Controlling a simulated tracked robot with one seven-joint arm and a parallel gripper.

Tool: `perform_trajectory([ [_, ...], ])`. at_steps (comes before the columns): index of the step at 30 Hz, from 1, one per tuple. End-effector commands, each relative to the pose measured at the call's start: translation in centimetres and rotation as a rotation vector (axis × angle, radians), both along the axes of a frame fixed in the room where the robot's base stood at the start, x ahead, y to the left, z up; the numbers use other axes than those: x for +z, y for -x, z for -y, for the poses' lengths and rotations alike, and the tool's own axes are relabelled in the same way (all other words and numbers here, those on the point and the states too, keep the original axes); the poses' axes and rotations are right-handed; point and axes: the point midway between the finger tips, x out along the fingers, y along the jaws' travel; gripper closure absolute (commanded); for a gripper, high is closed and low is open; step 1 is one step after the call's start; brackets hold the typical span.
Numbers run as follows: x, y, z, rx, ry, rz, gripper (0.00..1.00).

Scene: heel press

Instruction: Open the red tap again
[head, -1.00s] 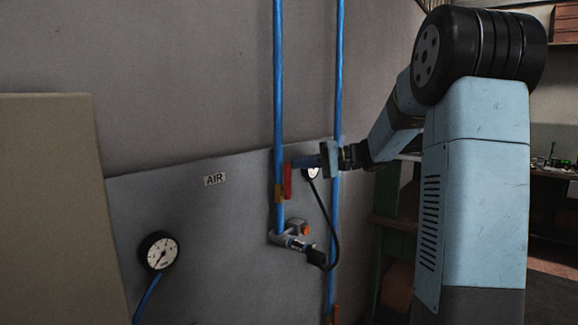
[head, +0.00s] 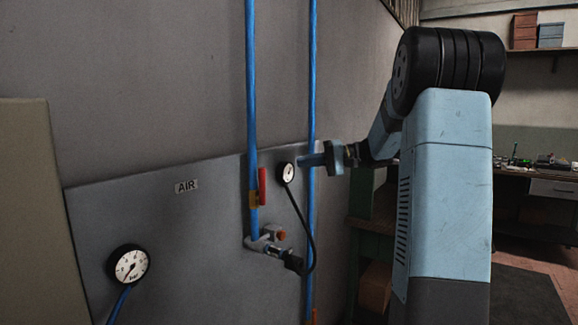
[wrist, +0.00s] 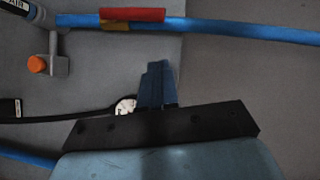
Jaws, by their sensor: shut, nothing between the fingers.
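The red tap handle (head: 262,187) is on the left blue pipe (head: 252,100) in the head view, above a yellow valve body (head: 254,199). The handle lies lengthwise along the pipe. It also shows at the top of the wrist view (wrist: 132,14), parallel to the blue pipe there. My gripper (head: 300,160) is to the right of the handle and slightly higher, apart from it, near the right-hand pipe. In the wrist view my blue fingers (wrist: 158,66) are together and empty, with a clear gap to the handle.
A small gauge (head: 285,172) with a black hose sits close to my fingertips. A fitting with an orange knob (head: 281,235) is below the tap. A workbench (head: 530,175) stands at right.

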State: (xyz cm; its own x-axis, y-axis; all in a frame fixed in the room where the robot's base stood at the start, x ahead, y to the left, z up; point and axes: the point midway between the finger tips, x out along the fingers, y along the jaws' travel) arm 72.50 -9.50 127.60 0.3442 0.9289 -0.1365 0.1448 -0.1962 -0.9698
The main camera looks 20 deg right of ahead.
Motion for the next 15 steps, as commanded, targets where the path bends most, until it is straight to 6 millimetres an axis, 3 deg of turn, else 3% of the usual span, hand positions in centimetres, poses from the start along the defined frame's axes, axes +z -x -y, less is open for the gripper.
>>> perform_trajectory([
  [6, 0.3, 1.0, 2.8, -0.001, 0.001, 0.000, 1.00],
  [15, 0.5, 1.4, 3.7, 0.001, 0.000, 0.000, 1.00],
])
